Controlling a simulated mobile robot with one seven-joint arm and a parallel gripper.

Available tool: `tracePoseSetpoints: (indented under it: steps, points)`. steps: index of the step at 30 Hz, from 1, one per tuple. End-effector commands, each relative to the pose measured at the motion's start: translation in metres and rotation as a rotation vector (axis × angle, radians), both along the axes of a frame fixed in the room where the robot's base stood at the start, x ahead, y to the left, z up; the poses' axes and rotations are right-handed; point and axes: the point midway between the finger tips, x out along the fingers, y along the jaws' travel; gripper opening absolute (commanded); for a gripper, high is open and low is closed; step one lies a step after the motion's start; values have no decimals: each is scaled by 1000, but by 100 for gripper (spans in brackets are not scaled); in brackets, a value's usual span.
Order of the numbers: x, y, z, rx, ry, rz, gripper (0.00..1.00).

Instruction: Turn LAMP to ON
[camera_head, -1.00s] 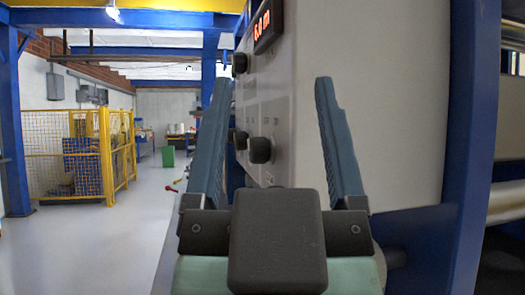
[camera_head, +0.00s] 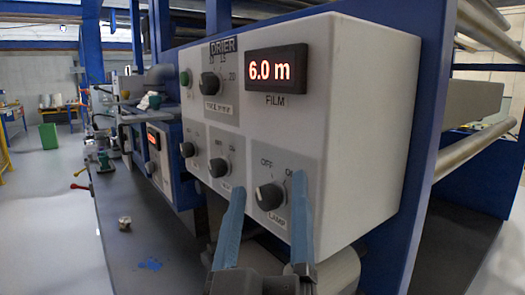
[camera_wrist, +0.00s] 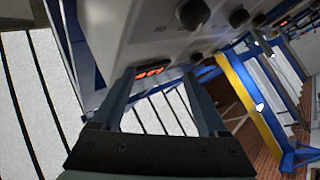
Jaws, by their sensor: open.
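The LAMP knob (camera_head: 269,196) is a black round knob on the front of a light grey control box (camera_head: 366,130). OFF is printed above it to the left. The ON label (camera_head: 290,172) at upper right is partly hidden by my right finger. A pale mark on the knob's left side seems to face the OFF side. My gripper (camera_head: 267,181) is open, its two blue fingers rising on either side of the knob in the head view. I cannot tell how near they are to it. In the wrist view my gripper (camera_wrist: 158,74) is open and empty.
A red FILM display (camera_head: 277,70) reads 6.0 m above the LAMP knob. A DRIER knob (camera_head: 209,83), a green button (camera_head: 185,78) and other black knobs (camera_head: 218,167) are to its left. Blue posts and rollers (camera_head: 485,135) stand at right.

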Motion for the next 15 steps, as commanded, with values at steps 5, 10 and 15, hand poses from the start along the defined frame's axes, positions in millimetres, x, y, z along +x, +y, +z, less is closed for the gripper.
tracePoseSetpoints:
  steps: [5, 10, 15]
  points:
    - [9, 1, 6, -183, 154, -116, 76]
    - [7, 3, -2, -377, 288, -202, 76]
    - [-3, 7, -10, -591, 418, -261, 76]
